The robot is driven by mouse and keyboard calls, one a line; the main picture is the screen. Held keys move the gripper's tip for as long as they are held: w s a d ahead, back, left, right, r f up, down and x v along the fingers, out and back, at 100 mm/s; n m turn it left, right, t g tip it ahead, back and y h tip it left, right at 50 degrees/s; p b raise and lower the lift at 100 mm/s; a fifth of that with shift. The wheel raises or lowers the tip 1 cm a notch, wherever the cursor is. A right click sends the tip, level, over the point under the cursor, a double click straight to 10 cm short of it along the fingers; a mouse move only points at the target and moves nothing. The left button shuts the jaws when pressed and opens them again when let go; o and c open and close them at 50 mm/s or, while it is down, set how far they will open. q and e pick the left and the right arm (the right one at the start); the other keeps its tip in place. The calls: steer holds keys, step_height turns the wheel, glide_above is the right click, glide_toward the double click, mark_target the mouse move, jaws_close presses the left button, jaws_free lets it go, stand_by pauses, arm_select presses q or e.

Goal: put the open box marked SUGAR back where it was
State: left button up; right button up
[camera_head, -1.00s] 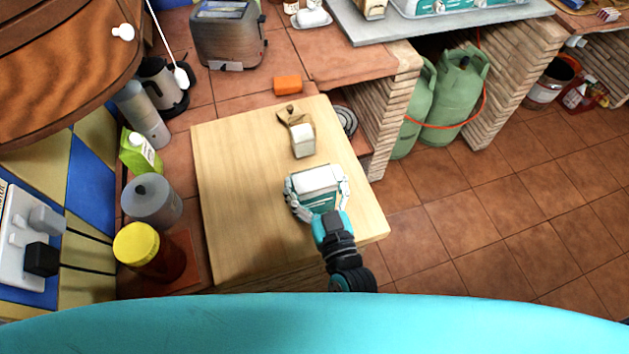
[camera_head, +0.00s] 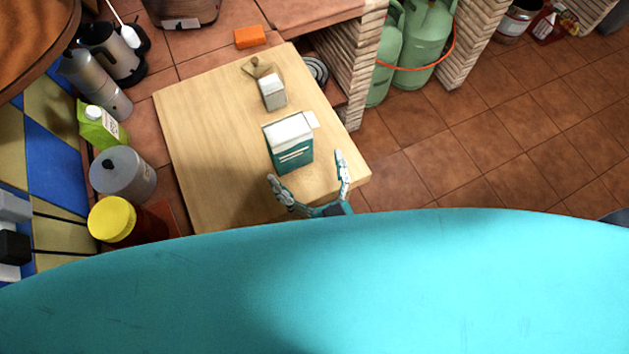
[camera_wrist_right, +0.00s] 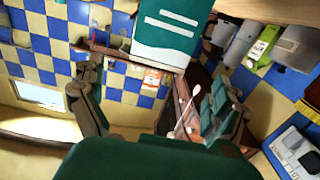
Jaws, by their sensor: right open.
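A teal and white box (camera_head: 290,147) with an open flap on its white top stands upright on the light wooden board (camera_head: 190,130). Its label is too small to read in the head view. My right gripper (camera_head: 310,172) is open and empty, just in front of the box, its fingers apart and clear of it. In the right wrist view the box (camera_wrist_right: 170,35) shows at the top, beyond and between the open fingers (camera_wrist_right: 155,100). My left gripper is not in view.
A small white-topped carton (camera_head: 272,92) stands behind the box on the board. A green carton (camera_head: 101,127), grey canister (camera_head: 123,174) and yellow-lidded jar (camera_head: 113,220) line the left. An orange block (camera_head: 249,37) lies behind. The board's left part is clear.

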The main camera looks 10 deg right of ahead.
steer(key=shift+v, duration=1.45)
